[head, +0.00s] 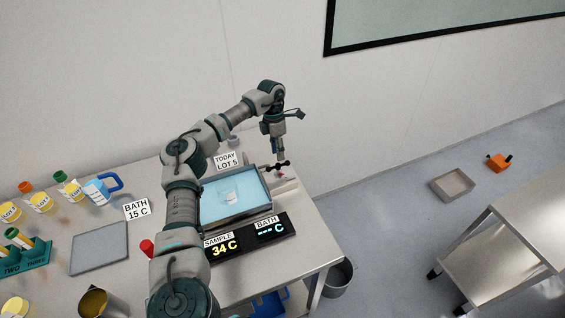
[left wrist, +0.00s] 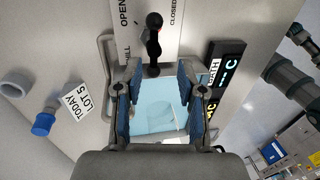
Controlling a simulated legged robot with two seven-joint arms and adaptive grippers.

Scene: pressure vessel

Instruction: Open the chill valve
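The chill valve's black handle (left wrist: 154,42) has a red spot and stands on a pale plate (left wrist: 175,42) at the bath's end. In the left wrist view the plate reads OPEN on the left and CLOSED on the right, with the handle upright between the words. The handle also shows in the head view (head: 279,165). My left gripper (left wrist: 158,72) is open, its blue-padded fingers apart near the handle's lower end, with nothing seen gripped. In the head view my left gripper (head: 277,147) points down just above the handle. My right gripper is not in view.
The water bath (head: 226,214) holds a beaker (head: 231,198). A display (head: 249,237) reads sample 34 C and bath dashes. A "TODAY LOT 5" card (head: 227,161) stands behind. Jars, a blue-handled jug (head: 100,190), a grey plate (head: 99,249) and a tube rack (head: 24,254) stand left.

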